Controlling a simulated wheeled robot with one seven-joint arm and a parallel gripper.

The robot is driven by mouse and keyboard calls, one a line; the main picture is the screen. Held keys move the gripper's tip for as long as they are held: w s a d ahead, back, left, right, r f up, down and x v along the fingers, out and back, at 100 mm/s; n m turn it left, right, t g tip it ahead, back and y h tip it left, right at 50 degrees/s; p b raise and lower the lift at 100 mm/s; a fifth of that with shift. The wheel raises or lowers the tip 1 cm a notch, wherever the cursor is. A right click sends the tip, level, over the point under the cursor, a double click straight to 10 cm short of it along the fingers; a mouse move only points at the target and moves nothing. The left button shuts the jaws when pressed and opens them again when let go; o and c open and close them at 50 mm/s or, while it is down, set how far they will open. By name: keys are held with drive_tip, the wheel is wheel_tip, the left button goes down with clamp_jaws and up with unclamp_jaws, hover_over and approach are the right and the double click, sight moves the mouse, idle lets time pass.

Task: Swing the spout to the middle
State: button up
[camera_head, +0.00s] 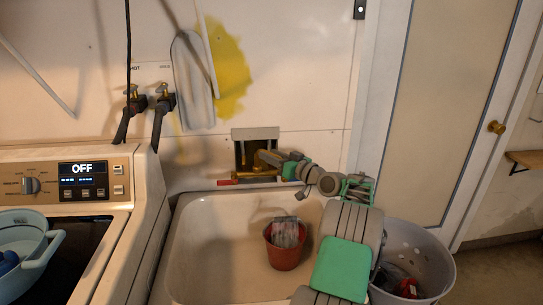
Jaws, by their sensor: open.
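The utility sink (187,245) is a white basin in the middle of the view. A brass faucet (256,171) is at its back edge, in front of a dark wall opening. Part of the faucet is hidden behind my gripper, and which way its spout points is hard to tell. My gripper (274,160) is at the end of my arm, which reaches in from the lower right. It is open, with its fingers pointing left at the right side of the faucet. Contact between them cannot be made out.
A red-brown pot (285,253) with a greyish item stands in the basin. A washing machine (130,225) with a blue basket (30,250) is at left. A grey bin (425,245) stands right of the sink.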

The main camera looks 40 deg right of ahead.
drive_tip(key=shift+c, duration=0.4)
clamp_jaws()
idle(0.9)
